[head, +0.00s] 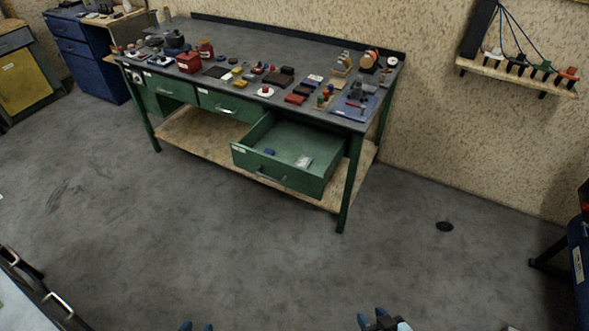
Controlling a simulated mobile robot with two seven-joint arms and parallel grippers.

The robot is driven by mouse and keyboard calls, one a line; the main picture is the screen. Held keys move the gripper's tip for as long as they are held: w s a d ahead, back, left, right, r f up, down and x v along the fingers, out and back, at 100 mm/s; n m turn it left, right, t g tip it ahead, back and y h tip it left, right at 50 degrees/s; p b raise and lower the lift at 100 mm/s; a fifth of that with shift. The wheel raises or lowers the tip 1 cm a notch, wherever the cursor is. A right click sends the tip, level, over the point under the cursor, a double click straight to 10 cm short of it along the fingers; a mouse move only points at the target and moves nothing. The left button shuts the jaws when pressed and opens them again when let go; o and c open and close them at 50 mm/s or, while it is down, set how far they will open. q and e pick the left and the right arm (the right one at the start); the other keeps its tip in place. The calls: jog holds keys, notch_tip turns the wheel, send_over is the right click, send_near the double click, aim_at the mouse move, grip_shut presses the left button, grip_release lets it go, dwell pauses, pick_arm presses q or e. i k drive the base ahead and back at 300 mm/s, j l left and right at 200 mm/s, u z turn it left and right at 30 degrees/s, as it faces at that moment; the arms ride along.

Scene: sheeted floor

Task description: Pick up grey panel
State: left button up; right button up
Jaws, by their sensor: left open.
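I cannot tell for certain which thing is the grey panel. A flat dark grey piece (216,72) lies on the workbench top, left of centre. A small pale grey piece (303,162) lies in the open green drawer (283,178). My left gripper (196,327) shows only its blue fingertips at the bottom edge, apart and with nothing visible between them. My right gripper (372,318) is at the bottom edge, right of centre, its blue fingertips apart and empty. Both are well in front of the bench.
The workbench (290,50) holds many small parts, red boxes and a blue tray (357,107). A wall shelf (520,77) hangs at upper right. A blue cabinet (90,60) stands at upper left. Floor before the bench is clear.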

aim_at(304, 161)
jog(key=i+l+u, duration=0.2)
jog(key=i+l, duration=0.15)
jog(key=i+l+u, duration=0.25)
jog(key=l, duration=0.2)
jog(key=i+l+u, duration=0.2)
jog(key=i+l, duration=0.15)
jog(key=l, duration=0.15)
